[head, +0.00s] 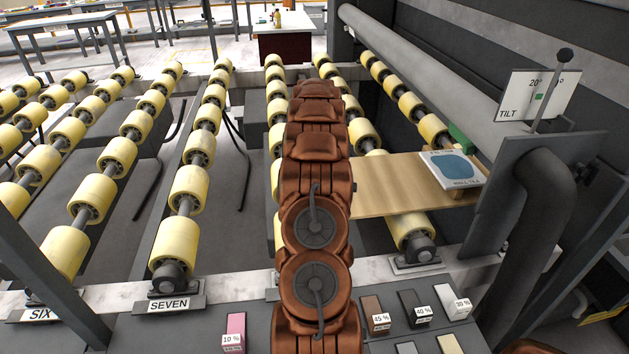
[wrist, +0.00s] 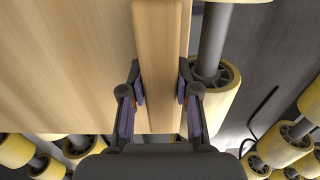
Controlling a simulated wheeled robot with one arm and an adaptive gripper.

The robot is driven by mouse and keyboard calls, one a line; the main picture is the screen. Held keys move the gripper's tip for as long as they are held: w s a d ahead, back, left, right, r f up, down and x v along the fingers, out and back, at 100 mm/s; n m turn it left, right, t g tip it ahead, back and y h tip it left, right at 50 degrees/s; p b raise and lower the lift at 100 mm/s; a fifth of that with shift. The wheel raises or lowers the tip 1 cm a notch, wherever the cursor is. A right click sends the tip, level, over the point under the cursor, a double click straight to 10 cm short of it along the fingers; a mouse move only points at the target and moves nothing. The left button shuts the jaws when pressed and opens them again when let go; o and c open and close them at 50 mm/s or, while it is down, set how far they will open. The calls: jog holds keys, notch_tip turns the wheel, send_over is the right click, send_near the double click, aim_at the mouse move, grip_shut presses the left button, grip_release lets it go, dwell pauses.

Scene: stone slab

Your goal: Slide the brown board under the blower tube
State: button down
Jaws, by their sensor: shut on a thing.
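The board (head: 390,187), light brown wood, lies across the yellow rollers on the right in the head view. Its left part is hidden behind my arm. In the wrist view, the board (wrist: 65,60) fills the left side, with a raised wooden strip (wrist: 162,30) along it. My gripper (wrist: 162,92) is shut on this strip, one finger on each side. My gripper is hidden behind my arm in the head view. The blower tube, seemingly the long grey pipe (head: 430,75), runs diagonally above the rollers, behind the board. A white card with a blue patch (head: 452,168) is at the board's right end.
Rows of yellow rollers (head: 188,190) with gaps between them extend left. A dark post (head: 535,190) with a tilt lever (head: 550,85) stands right of the board. A green block (head: 462,145) sits behind it. Labelled blocks (head: 413,308) lie on the front panel.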

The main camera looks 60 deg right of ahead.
jog(key=shift+s+d, duration=0.1)
jog(key=shift+s, duration=0.05)
jog(key=shift+s+d, duration=0.75)
jog(key=shift+s, duration=0.2)
jog(key=shift+s+d, duration=0.75)
jog(key=shift+s, duration=0.15)
jog(key=c, duration=0.8)
grip_release()
jog(key=shift+o, duration=0.2)
notch_tip(320, 180, up, 12)
jog(key=shift+w, duration=0.1)
